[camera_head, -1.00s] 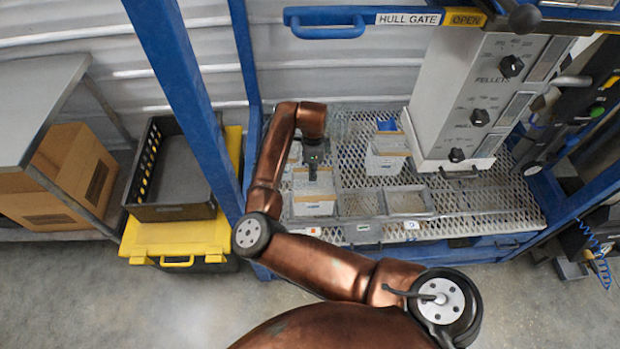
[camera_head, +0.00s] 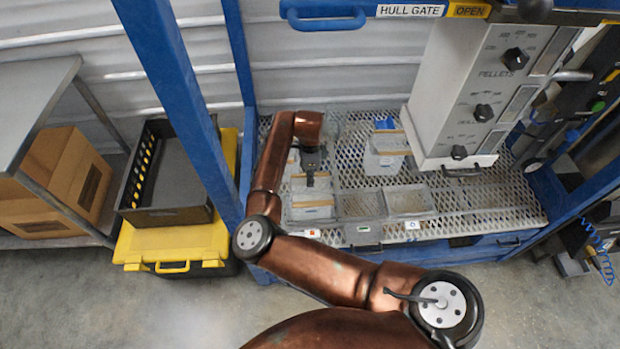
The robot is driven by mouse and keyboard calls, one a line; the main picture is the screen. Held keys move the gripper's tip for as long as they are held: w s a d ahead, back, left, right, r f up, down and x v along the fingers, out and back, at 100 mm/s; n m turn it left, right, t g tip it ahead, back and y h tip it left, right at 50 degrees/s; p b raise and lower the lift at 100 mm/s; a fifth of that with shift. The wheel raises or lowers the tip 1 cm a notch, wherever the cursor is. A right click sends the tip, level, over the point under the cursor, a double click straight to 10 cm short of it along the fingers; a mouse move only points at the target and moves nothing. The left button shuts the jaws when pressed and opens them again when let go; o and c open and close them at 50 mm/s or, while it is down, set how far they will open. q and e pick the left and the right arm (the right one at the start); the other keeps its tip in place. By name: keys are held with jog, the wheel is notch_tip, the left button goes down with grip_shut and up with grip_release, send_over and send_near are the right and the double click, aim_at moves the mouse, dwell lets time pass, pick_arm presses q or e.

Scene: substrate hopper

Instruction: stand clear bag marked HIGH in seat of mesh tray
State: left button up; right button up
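My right gripper (camera_head: 311,181) reaches in from above and points down. Its narrow dark fingertips are shut on the top of a clear bag (camera_head: 312,211) with a brownish band. The bag is upright at the left seat of the mesh tray (camera_head: 361,206); whether its base rests on the floor of that seat is hidden. The middle and right seats look empty. A second clear bag (camera_head: 384,161) with a brown top edge stands behind the tray. The marks on both bags are too small to read. My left gripper is not in view.
The grey hopper (camera_head: 455,110) with dials hangs to the right above the perforated deck (camera_head: 480,200). A blue post (camera_head: 175,90) stands left of my arm. A black crate (camera_head: 170,214) sits on a yellow-lidded box (camera_head: 175,245). Free deck lies right of the tray.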

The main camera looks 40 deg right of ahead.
jog(key=o, duration=0.4)
jog(key=shift+c, duration=0.2)
jog(key=shift+r, duration=0.3)
notch_tip(320, 180, up, 3)
jog(key=shift+f+p, duration=0.2)
jog(key=shift+p, duration=0.35)
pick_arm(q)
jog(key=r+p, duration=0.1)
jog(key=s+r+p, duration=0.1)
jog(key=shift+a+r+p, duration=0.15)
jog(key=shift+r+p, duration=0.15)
pick_arm(e)
notch_tip(320, 180, up, 9)
jog(key=shift+r, duration=0.1)
jog(key=shift+d, duration=0.1)
